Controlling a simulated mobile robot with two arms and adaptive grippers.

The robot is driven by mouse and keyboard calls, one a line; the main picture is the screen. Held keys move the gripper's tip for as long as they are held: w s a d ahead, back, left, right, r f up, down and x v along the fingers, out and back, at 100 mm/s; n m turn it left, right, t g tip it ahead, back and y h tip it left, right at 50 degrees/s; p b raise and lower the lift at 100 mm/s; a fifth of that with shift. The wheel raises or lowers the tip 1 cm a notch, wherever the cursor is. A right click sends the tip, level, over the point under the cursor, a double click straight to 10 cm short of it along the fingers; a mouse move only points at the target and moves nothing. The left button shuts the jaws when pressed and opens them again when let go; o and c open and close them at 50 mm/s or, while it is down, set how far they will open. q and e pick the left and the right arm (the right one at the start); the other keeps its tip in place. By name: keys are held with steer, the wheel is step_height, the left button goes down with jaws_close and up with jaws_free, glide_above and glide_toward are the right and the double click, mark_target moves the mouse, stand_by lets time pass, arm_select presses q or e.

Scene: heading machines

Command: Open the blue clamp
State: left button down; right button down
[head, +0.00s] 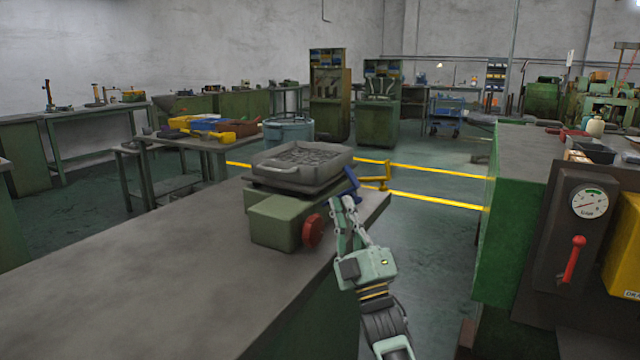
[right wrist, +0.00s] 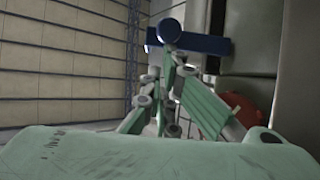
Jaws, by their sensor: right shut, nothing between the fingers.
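The blue clamp (head: 352,184) is at the right edge of the near workbench, beside the grey metal tray. Only a small part of it shows in the head view. In the right wrist view its blue bar and round end (right wrist: 205,44) show just beyond my fingertips. My right gripper (head: 345,203) is shut and empty, just in front of and below the blue clamp; it also shows in the right wrist view (right wrist: 172,65). I cannot tell whether the fingertips touch the clamp. My left gripper is not in view.
A grey tray (head: 284,170) of small parts sits on a green base (head: 275,222) with a red knob (head: 312,232) near my gripper. A yellow bracket (head: 377,182) stands just behind. A green machine with a red lever (head: 574,258) is at right. The bench's left part is clear.

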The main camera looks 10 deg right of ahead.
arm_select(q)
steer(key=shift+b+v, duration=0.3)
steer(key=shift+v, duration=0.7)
arm_select(e)
steer(key=v, duration=1.3)
steer(key=shift+w+f, duration=0.25)
steer(key=shift+f, duration=0.15)
